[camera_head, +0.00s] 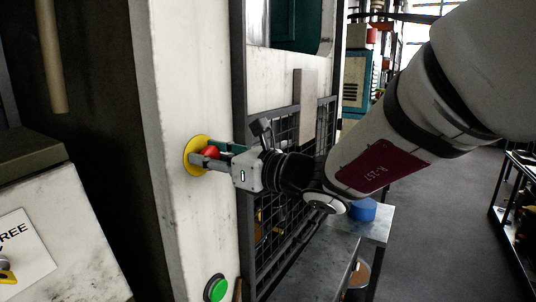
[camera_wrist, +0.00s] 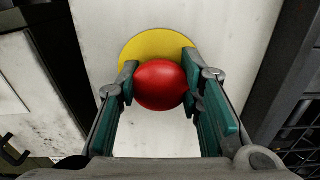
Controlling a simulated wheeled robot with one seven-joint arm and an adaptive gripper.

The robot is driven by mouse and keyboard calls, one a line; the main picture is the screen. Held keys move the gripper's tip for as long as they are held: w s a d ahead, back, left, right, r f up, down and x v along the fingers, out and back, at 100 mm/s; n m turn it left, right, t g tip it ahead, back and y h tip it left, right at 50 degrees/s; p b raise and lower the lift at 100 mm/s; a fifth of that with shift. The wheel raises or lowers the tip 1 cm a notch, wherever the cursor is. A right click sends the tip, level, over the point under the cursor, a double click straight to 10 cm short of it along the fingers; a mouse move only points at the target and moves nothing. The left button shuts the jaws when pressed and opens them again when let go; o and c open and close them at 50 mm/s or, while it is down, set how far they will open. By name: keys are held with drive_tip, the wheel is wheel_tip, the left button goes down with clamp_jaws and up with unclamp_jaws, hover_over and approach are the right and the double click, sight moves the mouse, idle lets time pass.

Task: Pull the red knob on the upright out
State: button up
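The red knob (camera_wrist: 160,85) is a round ball in front of a yellow disc (camera_wrist: 150,45) on the pale upright. In the head view the knob (camera_head: 210,152) is partly hidden by my gripper, with the yellow disc (camera_head: 190,157) behind it. My gripper (camera_head: 208,155) reaches in from the right. In the wrist view its two green-padded fingers (camera_wrist: 160,84) stand on either side of the knob and appear to touch it at both sides. The gripper looks shut on the knob.
A green button (camera_head: 215,288) sits lower on the pale upright (camera_head: 185,90). A dark wire-mesh panel (camera_head: 285,130) stands close to its right, behind my arm. A metal table (camera_head: 375,225) with a blue item (camera_head: 362,210) is farther right. Open floor lies beyond.

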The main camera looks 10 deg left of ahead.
clamp_jaws()
drive_tip(key=shift+v, duration=0.8)
drive_tip(key=o, duration=0.9)
unclamp_jaws()
drive_tip(key=shift+o, duration=0.2)
drive_tip(key=v, duration=1.2)
drive_tip(key=shift+s+f, duration=0.1)
